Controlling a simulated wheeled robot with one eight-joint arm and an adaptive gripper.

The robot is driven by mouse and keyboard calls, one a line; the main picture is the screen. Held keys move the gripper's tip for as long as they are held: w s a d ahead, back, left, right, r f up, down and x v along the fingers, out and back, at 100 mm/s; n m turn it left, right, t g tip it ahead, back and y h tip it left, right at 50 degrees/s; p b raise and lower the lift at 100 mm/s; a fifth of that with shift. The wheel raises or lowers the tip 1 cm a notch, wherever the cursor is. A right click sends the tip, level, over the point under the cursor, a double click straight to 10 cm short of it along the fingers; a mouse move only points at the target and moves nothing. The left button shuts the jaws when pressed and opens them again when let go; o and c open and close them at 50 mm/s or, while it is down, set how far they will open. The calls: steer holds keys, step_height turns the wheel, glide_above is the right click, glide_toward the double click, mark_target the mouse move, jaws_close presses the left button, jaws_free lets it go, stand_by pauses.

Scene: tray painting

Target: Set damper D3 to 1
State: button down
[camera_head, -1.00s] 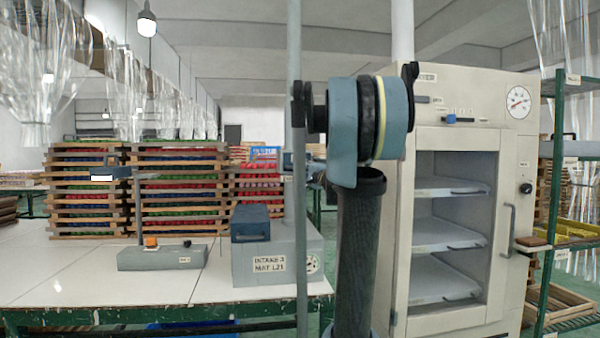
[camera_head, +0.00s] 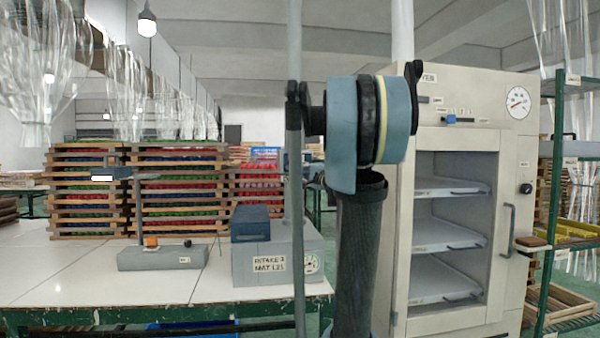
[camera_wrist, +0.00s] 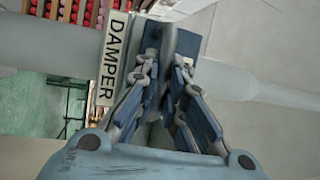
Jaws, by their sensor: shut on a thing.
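In the wrist view, a white label reading DAMPER (camera_wrist: 113,58) is on the left, beside a dark blue block (camera_wrist: 187,43) on a pale grey pipe (camera_wrist: 245,82). A grey lever (camera_wrist: 169,36) stands up between my fingertips. My gripper (camera_wrist: 167,72) is shut on the lever. The damper's number and its scale are not in view, so its setting cannot be read. In the head view, my arm hides most of the area around the gripper.
A grey intake box (camera_head: 245,270) labelled INTAKE 3 stands on the white table (camera_head: 70,275), with a small stand (camera_head: 162,257) to its left. Stacked wooden trays (camera_head: 180,190) are behind. A cream cabinet (camera_head: 460,145) with shelves and a green rack (camera_head: 545,220) stand right.

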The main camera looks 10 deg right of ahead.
steer(key=c, duration=1.7)
jaws_free()
steer(key=shift+w+f, duration=0.1)
steer(key=shift+f, duration=0.1)
steer(key=shift+o, duration=0.2)
steer(key=shift+r, duration=0.1)
steer(key=v, duration=1.2)
